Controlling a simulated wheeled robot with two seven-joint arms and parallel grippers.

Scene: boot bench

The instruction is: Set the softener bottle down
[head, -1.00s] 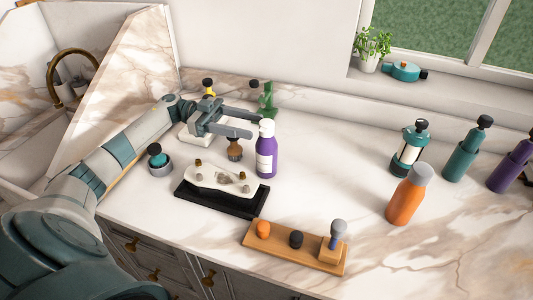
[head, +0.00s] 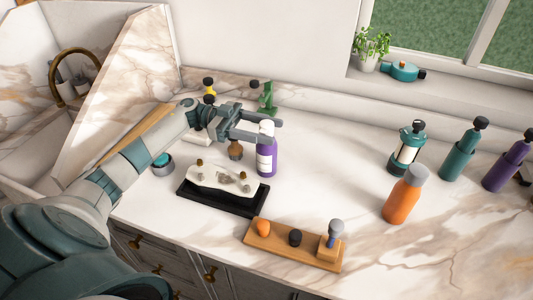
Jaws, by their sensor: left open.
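A purple bottle with a white cap and pale label (head: 267,162), which I take to be the softener bottle, stands upright on the counter behind the black tray. My left gripper (head: 274,131) is open, with its two fingers at the height of the cap, one on the near side and one on the far side. The fingers partly hide the neck. I cannot tell whether either finger touches the bottle. My right gripper is not in view.
A black tray (head: 220,203) with a pale board lies in front of the bottle. A wooden rack (head: 275,243) is nearer the edge. An orange bottle (head: 402,199), a teal canister (head: 408,150) and other bottles stand right. The counter between is clear.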

